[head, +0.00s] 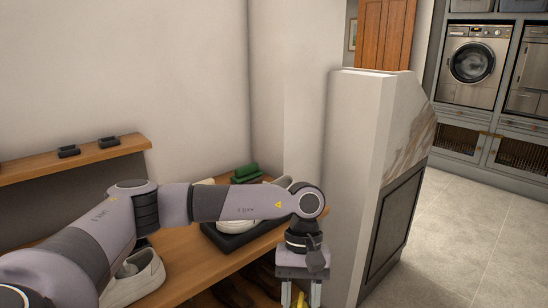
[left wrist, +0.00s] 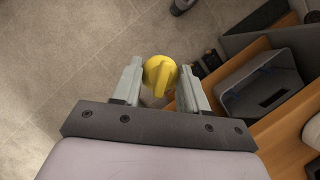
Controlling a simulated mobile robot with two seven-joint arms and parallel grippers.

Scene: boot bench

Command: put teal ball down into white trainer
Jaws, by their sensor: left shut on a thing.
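My left gripper (head: 301,294) hangs at the right end of the bench, pointing down past its edge. In the left wrist view its fingers (left wrist: 160,88) are shut on a yellow rounded thing (left wrist: 159,70) with a raised ridge. A bit of yellow also shows between the fingers in the head view. A white trainer (head: 140,282) stands on the bench at lower left, partly behind my arm. Another pale shoe (head: 236,226) sits farther back on a dark tray, also partly covered by my arm. I see no teal ball. My right gripper is not in view.
The wooden bench (head: 205,262) runs along the wall, with dark shoes (head: 235,290) below it. A green thing (head: 247,173) lies at its back. A white partition (head: 350,150) stands close right of my gripper. A grey bin (left wrist: 265,90) is at right in the wrist view; open tiled floor lies left.

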